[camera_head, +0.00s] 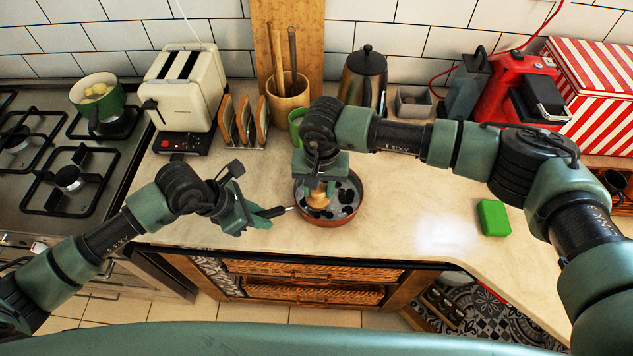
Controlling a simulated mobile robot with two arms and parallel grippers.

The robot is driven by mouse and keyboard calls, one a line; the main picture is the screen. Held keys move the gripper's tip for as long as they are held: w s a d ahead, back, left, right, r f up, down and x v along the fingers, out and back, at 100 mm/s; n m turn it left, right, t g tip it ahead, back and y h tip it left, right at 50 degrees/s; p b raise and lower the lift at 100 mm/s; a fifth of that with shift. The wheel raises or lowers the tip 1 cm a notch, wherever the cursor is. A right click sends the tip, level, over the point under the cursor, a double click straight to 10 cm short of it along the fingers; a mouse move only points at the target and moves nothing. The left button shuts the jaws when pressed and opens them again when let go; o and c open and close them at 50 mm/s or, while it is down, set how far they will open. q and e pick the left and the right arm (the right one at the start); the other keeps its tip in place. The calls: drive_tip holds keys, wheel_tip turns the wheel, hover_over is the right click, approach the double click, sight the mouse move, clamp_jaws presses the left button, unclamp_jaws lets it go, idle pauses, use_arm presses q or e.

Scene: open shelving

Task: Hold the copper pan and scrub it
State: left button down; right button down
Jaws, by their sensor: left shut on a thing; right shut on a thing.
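The copper pan (357,206) sits on the counter near its front edge, upright, with dark spots on its grey inside. Its handle (291,208) points left. My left gripper (264,214) is shut on the pan's handle. My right gripper (320,184) is above the pan, pointing down, shut on a tan scrubbing brush (318,199). The brush is inside the pan, over its left half. The top of the brush is hidden by the gripper, and I cannot tell how firmly it touches the pan's bottom.
A green sponge (494,217) lies on the counter to the right. A toaster (186,85), toast rack (245,122), utensil pot (289,97) and kettle (364,77) stand behind the pan. A stove with a green pot (98,101) is at left. The counter between pan and sponge is clear.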

drive_tip(key=shift+s+d+r, duration=0.1)
drive_tip(key=shift+s+d, duration=0.2)
drive_tip(key=shift+s, duration=0.15)
drive_tip(key=shift+d, duration=0.1)
drive_tip(key=shift+s+d, duration=0.2)
drive_tip(key=shift+d, duration=0.3)
drive_tip(key=shift+s+d, duration=0.2)
drive_tip(key=shift+d, duration=0.25)
drive_tip(key=shift+w+d+f, duration=0.15)
drive_tip(key=shift+w+d, duration=0.05)
drive_tip(key=shift+d, duration=0.45)
drive_tip(key=shift+w+d+f, duration=0.1)
drive_tip(key=shift+w+d, duration=0.1)
drive_tip(key=shift+d, duration=0.4)
drive_tip(key=shift+w+d+r, duration=0.1)
drive_tip(key=shift+w+d, duration=0.15)
drive_tip(key=shift+w, duration=0.35)
drive_tip(key=shift+w+d, duration=0.2)
drive_tip(key=shift+w, duration=0.35)
drive_tip(key=shift+a, duration=0.15)
